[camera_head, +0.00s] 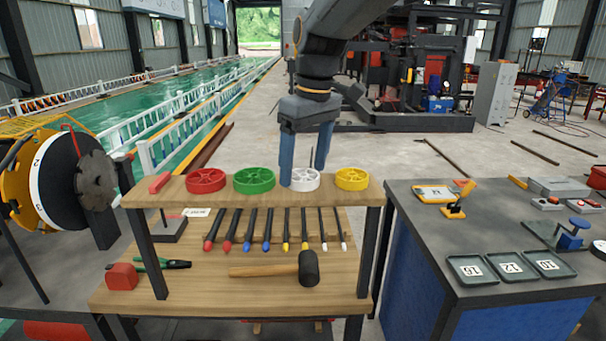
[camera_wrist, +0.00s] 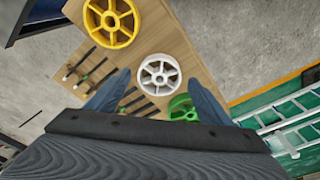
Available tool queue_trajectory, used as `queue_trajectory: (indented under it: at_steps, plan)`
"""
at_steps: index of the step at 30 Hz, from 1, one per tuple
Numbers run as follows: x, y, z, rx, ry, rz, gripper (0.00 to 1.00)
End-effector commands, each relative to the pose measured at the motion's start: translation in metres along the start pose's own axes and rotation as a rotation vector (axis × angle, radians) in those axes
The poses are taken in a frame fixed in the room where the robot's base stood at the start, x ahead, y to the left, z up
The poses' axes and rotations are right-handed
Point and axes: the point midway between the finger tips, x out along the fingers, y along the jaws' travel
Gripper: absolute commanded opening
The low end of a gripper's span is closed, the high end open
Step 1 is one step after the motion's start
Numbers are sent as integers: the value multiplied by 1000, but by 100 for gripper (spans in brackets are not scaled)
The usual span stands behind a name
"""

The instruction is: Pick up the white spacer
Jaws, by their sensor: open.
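The white spacer (camera_head: 305,180) is a round spoked wheel lying flat on the upper wooden shelf (camera_head: 222,196), between the green spacer (camera_head: 254,181) and the yellow spacer (camera_head: 352,179). My gripper (camera_head: 303,176) points down over the white spacer, with its two blue fingers apart; the left finger hides part of its left side. In the wrist view the white spacer (camera_wrist: 159,72) shows beyond and between the open fingertips (camera_wrist: 160,78), with nothing held. I cannot tell whether a finger touches it.
A red spacer (camera_head: 206,181) and a small red block (camera_head: 159,183) lie farther left on the shelf. Below are several colour-tipped rods, a mallet (camera_head: 308,268) and pliers (camera_head: 165,264). A dark workbench (camera_head: 480,235) with trays stands at the right.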

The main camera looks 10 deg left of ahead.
Motion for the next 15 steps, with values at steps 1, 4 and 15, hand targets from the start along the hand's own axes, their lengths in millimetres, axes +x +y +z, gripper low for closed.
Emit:
queue_trajectory:
  at_steps: [1, 4, 15]
  plan:
    - [4, 0, 0, 1, -2, -1, 74]
    - [10, 1, 1, 2, 0, 0, 74]
    - [10, 1, 1, 2, 0, 1, 47]
